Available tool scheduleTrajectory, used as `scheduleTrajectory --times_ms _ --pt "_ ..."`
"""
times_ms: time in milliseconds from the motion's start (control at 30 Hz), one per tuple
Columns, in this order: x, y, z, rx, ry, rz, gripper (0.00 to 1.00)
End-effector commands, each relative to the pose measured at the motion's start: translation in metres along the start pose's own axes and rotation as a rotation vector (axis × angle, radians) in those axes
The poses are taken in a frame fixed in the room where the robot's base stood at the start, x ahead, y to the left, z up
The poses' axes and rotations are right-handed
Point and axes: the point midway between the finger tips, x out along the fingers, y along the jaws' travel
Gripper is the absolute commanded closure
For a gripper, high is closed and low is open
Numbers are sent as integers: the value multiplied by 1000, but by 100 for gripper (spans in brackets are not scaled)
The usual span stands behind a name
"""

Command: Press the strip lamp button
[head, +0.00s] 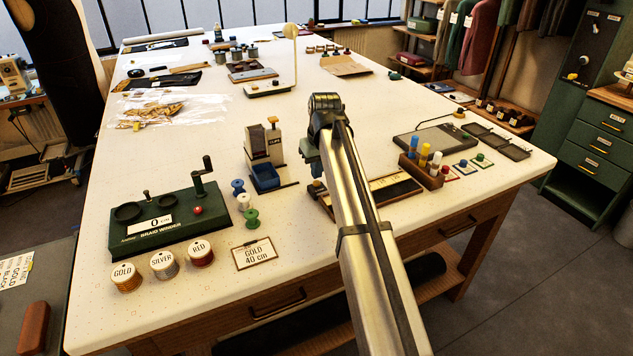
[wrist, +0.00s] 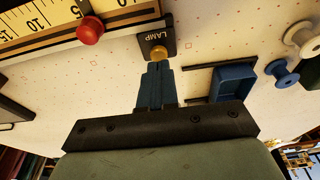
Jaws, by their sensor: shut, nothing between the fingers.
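The lamp button is a yellow-orange round knob (wrist: 158,52) on a small black plate marked LAMP (wrist: 149,31), at the end of the measuring strip (wrist: 65,22). In the head view the strip (head: 390,187) lies partly behind my arm. My gripper (wrist: 158,65) is shut and empty, its blue fingertips right beside the button in the wrist view. I cannot tell whether they touch it. In the head view my gripper (head: 313,170) points down over the strip's left end, where a small knob shows just below the fingers.
A red knob (wrist: 90,30) sits on the strip. A blue tray (wrist: 235,82) with its stand and several thread spools (head: 250,217) are left of my gripper in the head view. The green braid winder (head: 165,222) stands further left. A rack of coloured tubes (head: 424,170) is at right.

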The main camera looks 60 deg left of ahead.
Motion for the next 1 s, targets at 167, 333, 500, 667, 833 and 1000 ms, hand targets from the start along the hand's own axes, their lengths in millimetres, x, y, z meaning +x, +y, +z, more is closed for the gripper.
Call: scheduleTrajectory --times_ms 167,333,500,667,833,1000 --pt "0 0 0 0 0 0 100" --pt "1 0 0 0 0 0 100" --pt "4 0 1 0 0 0 100" --pt "7 0 2 0 0 0 100" --pt "11 0 2 0 0 0 100" --pt "14 0 3 0 0 0 100"
